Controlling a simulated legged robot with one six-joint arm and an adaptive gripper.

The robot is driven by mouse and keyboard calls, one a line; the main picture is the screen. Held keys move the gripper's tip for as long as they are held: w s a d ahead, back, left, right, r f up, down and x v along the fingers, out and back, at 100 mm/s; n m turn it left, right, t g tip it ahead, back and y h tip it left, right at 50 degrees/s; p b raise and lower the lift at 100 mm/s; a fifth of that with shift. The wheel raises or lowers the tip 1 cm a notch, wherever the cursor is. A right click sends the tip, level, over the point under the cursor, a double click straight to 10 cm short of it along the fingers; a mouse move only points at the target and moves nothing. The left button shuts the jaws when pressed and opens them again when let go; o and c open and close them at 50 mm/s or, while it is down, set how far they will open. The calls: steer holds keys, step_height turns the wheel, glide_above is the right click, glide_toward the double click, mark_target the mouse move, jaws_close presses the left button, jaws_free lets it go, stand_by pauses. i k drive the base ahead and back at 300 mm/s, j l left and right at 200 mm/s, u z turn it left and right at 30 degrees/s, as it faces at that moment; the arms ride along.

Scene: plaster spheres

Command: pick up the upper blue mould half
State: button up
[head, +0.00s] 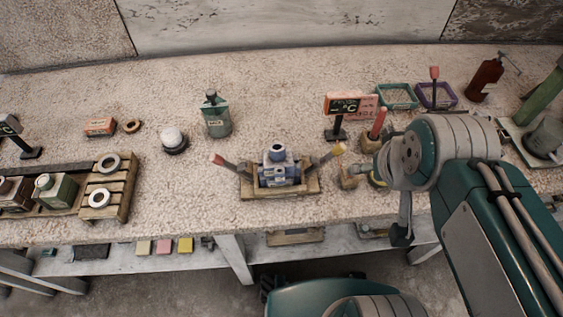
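A blue mould (278,170) stands upright in a shallow wooden tray (250,192) near the middle of the table's front. Its upper half seems to be the top part, with a pale, dark-holed collar on it; the seam is too small to make out. Handles with a red end and a yellow end lean out at either side of it. My arm comes in from the right. What seems to be my gripper (401,234) hangs at the table's front edge, to the right of the mould and apart from it. Its fingers are too hidden to tell open from shut.
A wooden rack (122,205) with jars and rings stands at the left. A sign (346,104), trays and a brown bottle (484,80) are at the back right.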

mark_target(279, 162)
steer(key=k+j+z, duration=0.15)
steer(key=j+u, duration=0.3)
steer(key=u, duration=0.2)
steer(key=j+u, duration=0.15)
steer(key=u, duration=0.25)
